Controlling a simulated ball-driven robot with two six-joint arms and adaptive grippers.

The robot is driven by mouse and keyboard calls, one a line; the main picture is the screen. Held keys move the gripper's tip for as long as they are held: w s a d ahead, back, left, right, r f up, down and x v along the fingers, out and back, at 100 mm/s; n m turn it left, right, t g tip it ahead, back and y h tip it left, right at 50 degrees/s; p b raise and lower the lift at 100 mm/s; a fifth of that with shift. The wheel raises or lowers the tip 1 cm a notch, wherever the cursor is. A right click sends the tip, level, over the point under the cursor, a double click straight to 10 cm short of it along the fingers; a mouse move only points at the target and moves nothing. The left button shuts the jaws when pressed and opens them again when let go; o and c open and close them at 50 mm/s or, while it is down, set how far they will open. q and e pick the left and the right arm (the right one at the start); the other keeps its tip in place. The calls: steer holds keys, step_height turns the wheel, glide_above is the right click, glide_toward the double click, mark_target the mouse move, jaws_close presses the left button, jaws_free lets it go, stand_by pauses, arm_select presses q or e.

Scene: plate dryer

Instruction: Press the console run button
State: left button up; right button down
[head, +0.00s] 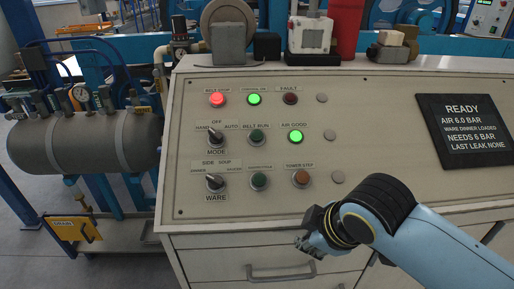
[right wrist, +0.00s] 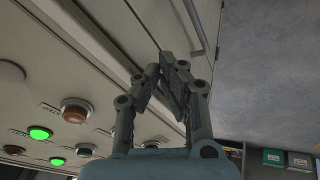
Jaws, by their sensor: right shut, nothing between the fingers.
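The console (head: 370,120) has a sloped beige panel. Its dark green belt run button (head: 257,136) is in the middle row, right of the mode switch (head: 216,136); the button also shows at the lower left of the right wrist view (right wrist: 57,161). My right gripper (head: 308,245) is shut and empty, in front of the drawers below the panel. In the head view it is below and right of the button, clearly apart from it. Its closed fingers show in the right wrist view (right wrist: 168,62). My left gripper is not in view.
The red lamp (head: 217,99), control on lamp (head: 254,98) and air good lamp (head: 296,136) are lit. An orange tower step button (head: 301,178) and another green button (head: 260,180) sit in the lower row. A display (head: 464,130) reads READY. A drawer handle (head: 281,272) juts out below.

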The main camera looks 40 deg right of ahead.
mark_target(257, 136)
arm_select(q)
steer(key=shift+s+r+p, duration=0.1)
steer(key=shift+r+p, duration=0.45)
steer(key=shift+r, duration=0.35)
arm_select(e)
steer(key=w+r+n+t, duration=0.4)
steer(key=w+r+n, duration=0.4)
steer(key=r+n, duration=0.3)
steer(key=w+r+n+t, duration=0.5)
steer(key=w+r+n, duration=0.3)
steer(key=r+n, duration=0.3)
steer(key=shift+w+d+r+n, duration=0.15)
steer(key=shift+w+d+n, duration=0.2)
steer(key=shift+n, duration=0.25)
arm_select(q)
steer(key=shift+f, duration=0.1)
